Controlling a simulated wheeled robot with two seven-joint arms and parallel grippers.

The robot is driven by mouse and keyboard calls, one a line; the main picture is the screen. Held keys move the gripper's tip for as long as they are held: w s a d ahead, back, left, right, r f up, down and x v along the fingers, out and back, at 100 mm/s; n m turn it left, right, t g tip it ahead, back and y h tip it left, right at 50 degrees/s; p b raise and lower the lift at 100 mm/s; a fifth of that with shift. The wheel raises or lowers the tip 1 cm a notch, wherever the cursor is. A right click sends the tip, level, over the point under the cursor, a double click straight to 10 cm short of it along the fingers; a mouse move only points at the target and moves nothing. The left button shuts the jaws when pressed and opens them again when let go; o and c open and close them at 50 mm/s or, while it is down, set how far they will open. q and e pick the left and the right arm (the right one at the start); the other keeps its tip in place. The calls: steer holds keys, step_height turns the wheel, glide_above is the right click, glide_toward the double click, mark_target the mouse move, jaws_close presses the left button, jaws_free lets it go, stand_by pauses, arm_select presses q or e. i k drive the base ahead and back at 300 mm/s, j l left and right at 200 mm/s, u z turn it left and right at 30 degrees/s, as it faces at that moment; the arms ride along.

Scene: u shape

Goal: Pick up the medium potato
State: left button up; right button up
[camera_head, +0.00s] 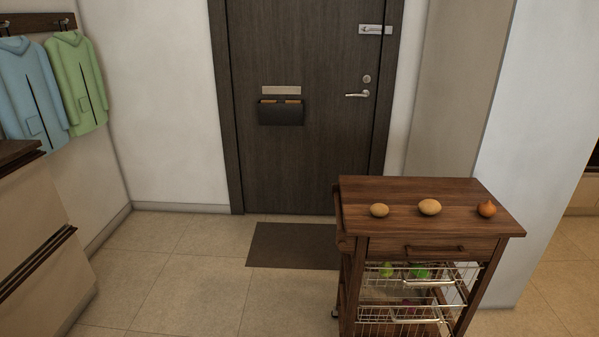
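Two potatoes lie on the wooden top of a kitchen cart (455,191). The left potato (379,210) is smaller and darker tan. The middle potato (430,207) is a little larger and paler. From this view I cannot tell for sure which one is the medium potato. An orange-brown onion (487,209) sits to the right of them on the same top. The three stand in a row with gaps between them. Neither of my grippers shows in the head view.
Wire baskets (405,313) with green items hang under the cart top, below a drawer. A dark door (300,150) with a mat (293,246) is behind. A cabinet (37,240) stands at left. The tiled floor (190,285) between cabinet and cart is clear.

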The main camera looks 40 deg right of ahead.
mark_target(429, 207)
steer(key=i+j+z, duration=0.15)
steer(key=i, duration=0.4)
steer(key=i+j+z, duration=0.1)
steer(key=i, duration=0.5)
steer(key=i+z, duration=0.25)
steer(key=z, duration=0.15)
steer(key=i+z, duration=0.25)
steer(key=z, duration=0.15)
steer(key=i+j+z, duration=0.1)
steer(key=i+z, duration=0.15)
steer(key=z, duration=0.2)
steer(key=i+j+z, duration=0.2)
steer(key=z, duration=0.2)
steer(key=i+j+z, duration=0.2)
steer(key=z, duration=0.2)
